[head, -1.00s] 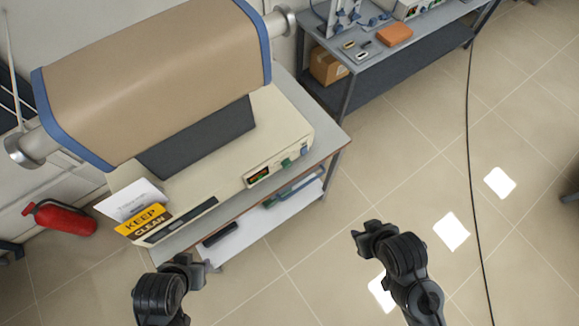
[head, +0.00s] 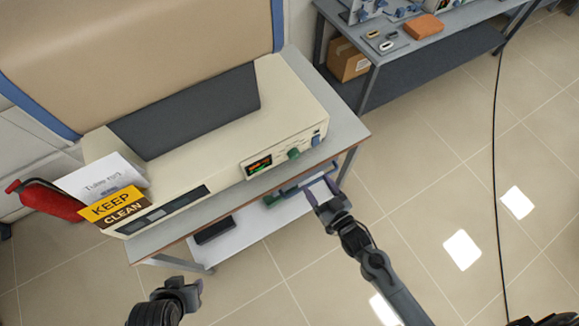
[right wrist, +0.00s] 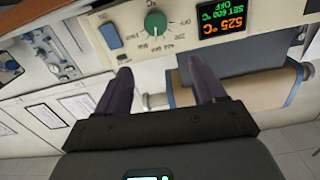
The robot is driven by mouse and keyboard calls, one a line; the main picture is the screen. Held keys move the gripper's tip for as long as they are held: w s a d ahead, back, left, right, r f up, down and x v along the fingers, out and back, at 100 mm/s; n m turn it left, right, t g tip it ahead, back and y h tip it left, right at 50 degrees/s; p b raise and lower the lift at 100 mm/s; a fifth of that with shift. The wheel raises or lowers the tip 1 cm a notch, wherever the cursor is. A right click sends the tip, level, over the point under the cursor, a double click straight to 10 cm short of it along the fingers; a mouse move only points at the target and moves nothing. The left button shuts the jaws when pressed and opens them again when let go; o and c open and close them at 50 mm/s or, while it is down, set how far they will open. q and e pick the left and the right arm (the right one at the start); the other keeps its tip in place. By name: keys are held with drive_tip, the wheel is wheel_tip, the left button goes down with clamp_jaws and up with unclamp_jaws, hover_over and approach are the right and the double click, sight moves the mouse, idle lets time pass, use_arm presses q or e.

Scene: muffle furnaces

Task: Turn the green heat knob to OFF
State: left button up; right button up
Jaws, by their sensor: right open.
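The green heat knob (head: 293,153) sits on the front panel of the cream furnace (head: 225,135), between a lit display (head: 258,165) and a blue switch (head: 315,139). In the right wrist view the knob (right wrist: 155,22) is round with dial marks around it, and the display (right wrist: 222,18) reads 525 °C, SET 600 °C, OFF. My right gripper (head: 322,190) is open and empty, in front of and below the panel; its fingers (right wrist: 162,85) point toward the knob without touching it. My left gripper (head: 180,287) is at lower left, away from the furnace; its jaw opening is unclear.
The furnace stands on a grey-topped bench (head: 345,125) with a lower shelf (head: 250,232). A yellow KEEP CLEAN sign (head: 112,206) and a white card (head: 100,178) stand at its left. A red extinguisher (head: 45,200) is further left. Open tiled floor lies to the right.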

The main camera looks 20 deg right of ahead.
sight(296, 156)
drive_tip(key=x, duration=0.3)
drive_tip(key=f+b+x, duration=0.1)
drive_tip(key=x, duration=0.3)
drive_tip(key=f+x, duration=0.1)
drive_tip(key=x, duration=0.3)
drive_tip(key=shift+w+f+b, duration=0.1)
drive_tip(key=shift+w+b, duration=0.05)
drive_tip(key=shift+b, duration=0.25)
use_arm(q)
drive_tip(key=shift+a+f, duration=0.1)
drive_tip(key=shift+f, duration=1.4)
use_arm(e)
drive_tip(key=shift+w+a, duration=0.1)
drive_tip(key=shift+w, duration=0.45)
drive_tip(key=c, duration=1.1)
drive_tip(key=shift+o, duration=0.2)
